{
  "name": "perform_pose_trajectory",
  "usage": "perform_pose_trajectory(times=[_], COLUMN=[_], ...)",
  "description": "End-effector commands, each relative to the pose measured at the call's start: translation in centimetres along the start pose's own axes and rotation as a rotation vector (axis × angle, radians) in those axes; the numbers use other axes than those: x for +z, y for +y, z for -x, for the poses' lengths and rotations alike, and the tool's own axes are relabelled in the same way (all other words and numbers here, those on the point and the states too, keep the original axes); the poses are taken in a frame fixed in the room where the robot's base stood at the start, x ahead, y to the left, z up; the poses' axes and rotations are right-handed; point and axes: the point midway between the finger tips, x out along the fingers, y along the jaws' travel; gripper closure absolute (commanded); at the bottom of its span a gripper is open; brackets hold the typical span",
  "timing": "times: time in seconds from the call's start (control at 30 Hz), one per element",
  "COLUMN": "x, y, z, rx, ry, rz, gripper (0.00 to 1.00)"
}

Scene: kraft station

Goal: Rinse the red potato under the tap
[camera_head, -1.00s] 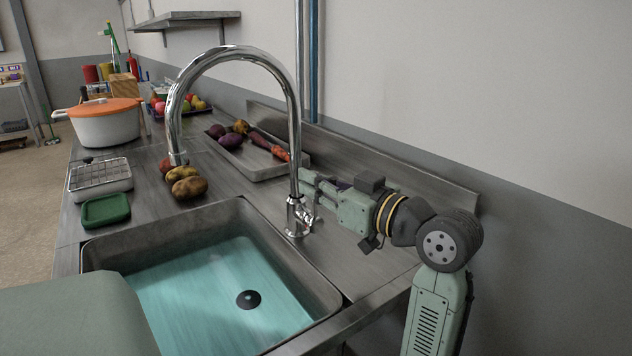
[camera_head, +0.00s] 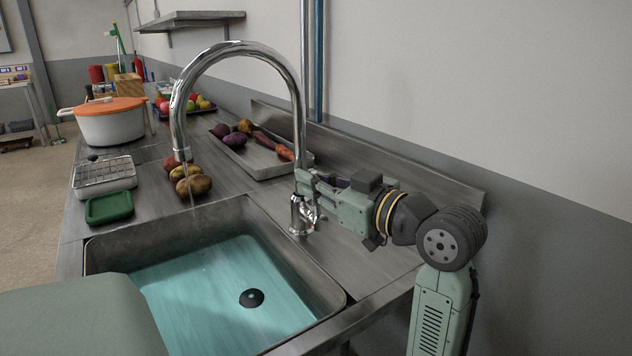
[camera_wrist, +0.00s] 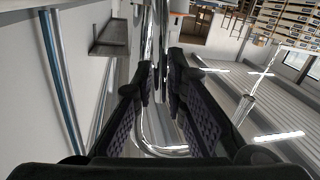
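A reddish potato (camera_head: 170,164) lies on the counter behind the sink, partly hidden by the spout tip and next to two yellow-brown potatoes (camera_head: 194,186). The chrome tap (camera_head: 303,110) arches over the sink (camera_head: 335,283), its spout end high at the sink's far side. My gripper (camera_head: 303,183) is at the lower part of the tap's column, just above its lever (camera_head: 312,212); head-view contact is unclear. In the wrist view my gripper (camera_wrist: 160,85) has its fingers apart, with chrome tap parts between and beyond them. No potato shows between the fingers.
A tray (camera_head: 262,172) of dark vegetables and carrots stands behind the tap by the wall. A green box (camera_head: 109,208), a wire-racked tray (camera_head: 103,178) and an orange-lidded pot (camera_head: 110,125) stand at left. The sink holds teal-looking water (camera_head: 215,285).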

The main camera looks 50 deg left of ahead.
Motion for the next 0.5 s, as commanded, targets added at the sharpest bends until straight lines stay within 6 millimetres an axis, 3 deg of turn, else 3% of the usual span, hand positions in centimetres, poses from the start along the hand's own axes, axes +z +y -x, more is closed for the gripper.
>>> perform_pose_trajectory(times=[0.2, 0.5], x=[0.00, 0.00], y=[0.00, 0.01], z=[-0.01, 0.10], rx=[0.000, 0.000], ry=[0.000, 0.000], rz=[-0.001, -0.001], gripper=[0.71, 0.71])
